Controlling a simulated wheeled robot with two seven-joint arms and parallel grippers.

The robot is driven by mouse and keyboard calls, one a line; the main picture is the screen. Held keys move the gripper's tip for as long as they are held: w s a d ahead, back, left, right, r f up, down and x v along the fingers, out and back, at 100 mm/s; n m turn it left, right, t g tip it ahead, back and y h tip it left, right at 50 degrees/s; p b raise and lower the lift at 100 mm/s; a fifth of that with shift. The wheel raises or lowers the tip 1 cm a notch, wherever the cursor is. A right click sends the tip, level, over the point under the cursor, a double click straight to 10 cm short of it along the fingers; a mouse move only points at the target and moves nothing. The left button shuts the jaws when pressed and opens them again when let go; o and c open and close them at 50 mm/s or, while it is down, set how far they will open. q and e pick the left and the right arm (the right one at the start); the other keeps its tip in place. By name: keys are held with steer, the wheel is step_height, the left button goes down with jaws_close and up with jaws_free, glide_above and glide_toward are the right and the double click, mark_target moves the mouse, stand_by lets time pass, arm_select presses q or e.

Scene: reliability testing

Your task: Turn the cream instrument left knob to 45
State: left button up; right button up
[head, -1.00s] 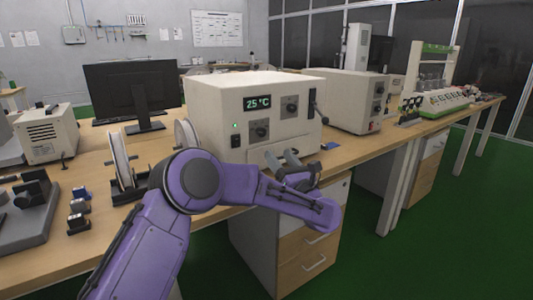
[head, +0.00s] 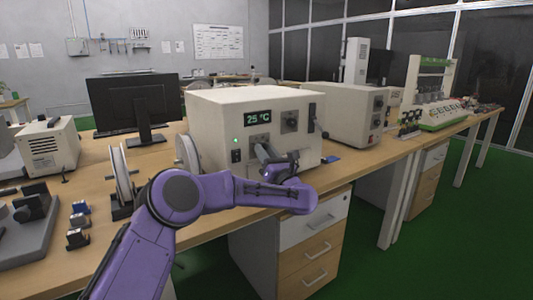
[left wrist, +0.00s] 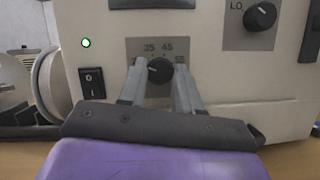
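The cream instrument (head: 215,125) stands on the bench; its display reads 25 °C. Its left knob (left wrist: 160,70) is black, on a grey plate marked 35, 45 and what looks like 55. In the head view my left gripper (head: 262,152) is at the instrument's front and mostly hides this knob. In the left wrist view the left gripper (left wrist: 160,78) is open, with one finger on each side of the knob. The fingertips are close to it; contact is unclear. The knob's pointer direction is hard to read. My right gripper is not in view.
A second knob (left wrist: 262,15) marked LO sits up and right of the left one. A rocker switch (left wrist: 92,83) and green light are to the left. Spools (head: 187,152) stand left of the instrument; another cream device (head: 345,115) stands to its right.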

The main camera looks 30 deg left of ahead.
arm_select(q)
steer(key=shift+m, duration=0.4)
steer(key=m+t+h+p, duration=0.1)
steer(key=m+h+p, duration=0.1)
steer(key=m+p, duration=0.3)
steer(key=m+h+p, duration=0.2)
steer(key=m+p, duration=0.2)
steer(key=m, duration=0.3)
steer(key=r+m+t+h+p, duration=0.1)
steer(key=m+h+p, duration=0.2)
steer(key=m+p, duration=0.2)
steer(key=shift+s+a+r+m+t+p, duration=0.1)
steer(key=shift+s+m+t+p, duration=0.25)
steer(key=shift+m, duration=0.25)
steer(key=shift+f+m+h+p, duration=0.2)
steer(key=shift+m+h+p, duration=0.2)
steer(key=shift+m+p, duration=0.8)
steer(key=shift+g, duration=0.45)
steer(key=o, duration=1)
steer(key=shift+o, duration=0.2)
